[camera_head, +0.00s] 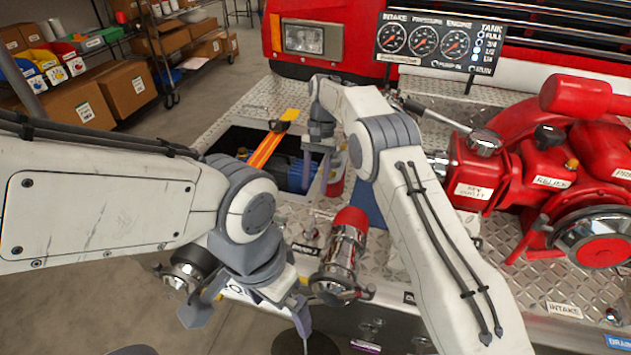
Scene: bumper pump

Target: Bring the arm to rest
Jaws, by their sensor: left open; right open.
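My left arm comes in from the left edge, and its gripper (250,318) points down at the bumper's front edge. Its two fingers are spread, with nothing seen between them. My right arm rises from the bottom right and bends over at the top. Its gripper (303,157) points down over the open recess (225,140) in the bumper deck, with its fingers apart and no held thing visible. The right fingertips are small and partly hidden by the arm.
A red pump (540,165) fills the right. An orange strap (265,150) and blue hose lie at the recess. The gauge panel (437,42) is behind. Diamond-plate deck (265,97) is clear at the back left.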

